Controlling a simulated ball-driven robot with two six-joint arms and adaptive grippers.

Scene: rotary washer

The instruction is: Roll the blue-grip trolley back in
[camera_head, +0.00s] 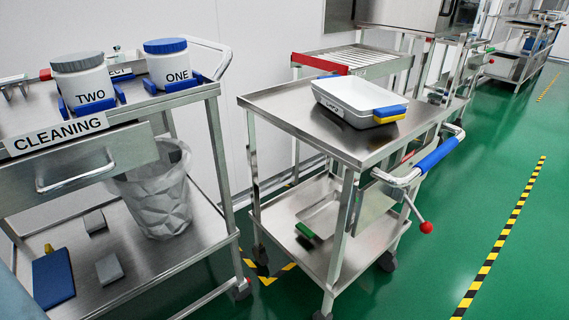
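The blue-grip trolley (285,110) is a steel two-shelf cart in the middle of the view. Its chrome push handle with a blue grip (437,154) is at its right end, facing the aisle. A lever with a red ball knob (426,227) hangs below the handle. A white tray (350,105) with a blue and a yellow piece at its end stands on the top shelf. The lower shelf (285,210) carries a shallow metal tray and a small green item. Neither of my grippers is in view.
A cleaning cart (60,127) with tubs and a grey bin (155,190) stands close on the left. A red-edged rack (345,62) and a washer stand behind the trolley. Yellow-black floor marks (270,280) show beside its base. Green floor (465,215) is clear on the right.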

